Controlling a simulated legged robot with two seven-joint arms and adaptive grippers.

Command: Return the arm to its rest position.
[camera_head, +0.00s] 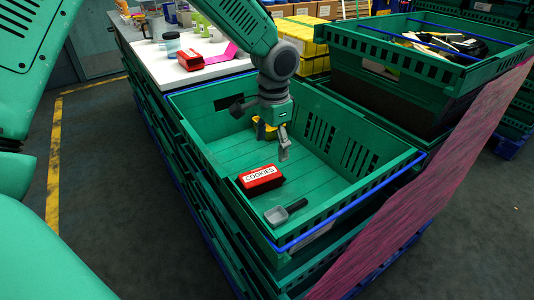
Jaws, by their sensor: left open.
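My left gripper (262,130) hangs over the open green crate (215,107). Its dark fingers are spread apart, and nothing shows between them. A red box labelled COOKIES (261,177) lies on the crate floor, below the gripper and apart from it. A grey scoop-like item (286,211) lies near the crate's front corner. A yellow item (263,128) shows behind the gripper and is partly hidden by it. My left arm comes in from the upper left. My right gripper is not in view.
A white table (178,75) behind the crate holds another red box (191,60), a pink sheet (222,54) and several cups. A fuller green crate (425,60) stands at the right. A pink-red panel (425,180) slants along the right. Dark floor lies open at the left.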

